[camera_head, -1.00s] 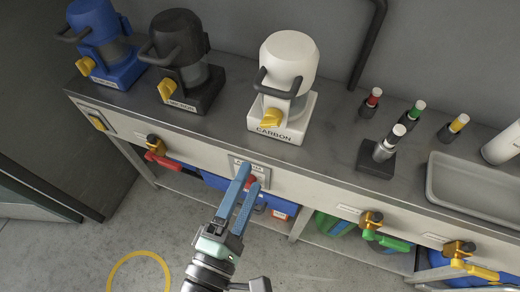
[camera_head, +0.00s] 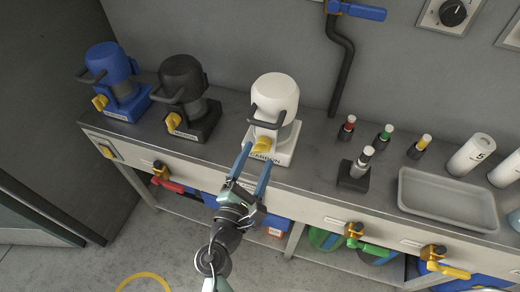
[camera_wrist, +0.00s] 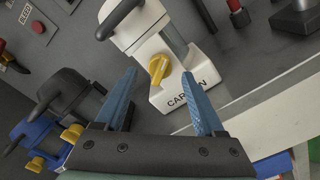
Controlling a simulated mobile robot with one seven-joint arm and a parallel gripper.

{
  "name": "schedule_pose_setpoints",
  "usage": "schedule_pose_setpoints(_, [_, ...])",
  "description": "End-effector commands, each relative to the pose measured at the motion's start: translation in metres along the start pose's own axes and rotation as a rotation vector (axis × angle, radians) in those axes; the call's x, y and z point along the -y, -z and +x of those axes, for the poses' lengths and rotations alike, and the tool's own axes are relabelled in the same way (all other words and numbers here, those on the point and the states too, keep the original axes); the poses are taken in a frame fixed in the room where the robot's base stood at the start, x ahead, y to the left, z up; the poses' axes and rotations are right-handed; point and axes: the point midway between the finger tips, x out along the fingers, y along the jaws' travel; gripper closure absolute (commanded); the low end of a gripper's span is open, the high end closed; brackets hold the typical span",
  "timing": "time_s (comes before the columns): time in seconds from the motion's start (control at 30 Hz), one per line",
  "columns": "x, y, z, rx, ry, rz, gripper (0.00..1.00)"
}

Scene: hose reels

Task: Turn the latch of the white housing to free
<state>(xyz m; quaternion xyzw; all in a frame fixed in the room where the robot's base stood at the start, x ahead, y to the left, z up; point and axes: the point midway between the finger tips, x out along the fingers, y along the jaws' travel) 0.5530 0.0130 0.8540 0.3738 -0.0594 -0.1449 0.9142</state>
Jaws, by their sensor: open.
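The white housing (camera_head: 276,92) stands upright on the bench, with a black handle and a white base lettered CARBON. Its yellow latch (camera_head: 269,148) sits low on the front of the housing. In the wrist view the latch (camera_wrist: 158,68) is tilted and lies ahead of and between the fingers. My gripper (camera_head: 256,163) is open and empty, with blue fingers just in front of the base. In the wrist view the fingers of my gripper (camera_wrist: 163,101) are spread either side of the latch and apart from it. The left finger hides part of the lettering in the head view.
A black housing (camera_head: 183,88) and a blue housing (camera_head: 107,66) with yellow latches stand to the left. A cylinder in a dark stand (camera_head: 352,178) and a grey tray (camera_head: 447,203) are to the right. Red, green and yellow valve handles line the bench front.

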Motion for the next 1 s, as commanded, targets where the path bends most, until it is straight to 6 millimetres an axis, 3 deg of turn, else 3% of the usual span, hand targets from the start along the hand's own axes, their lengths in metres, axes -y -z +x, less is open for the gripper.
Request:
schedule_pose_setpoints(0.2, [0.0,0.0,0.023,0.0,0.0,0.002,0.29])
schedule_pose_setpoints(0.57, [0.0,0.0,0.027,-0.001,0.0,0.002,0.29])
schedule_pose_setpoints(0.9, [0.0,0.0,0.026,-0.001,0.0,0.002,0.88])
schedule_pose_setpoints(0.97, [0.0,0.0,0.026,-0.001,0.0,0.002,0.99])
schedule_pose_setpoints(1.0, [0.0,0.0,0.026,-0.001,0.0,0.002,1.0])
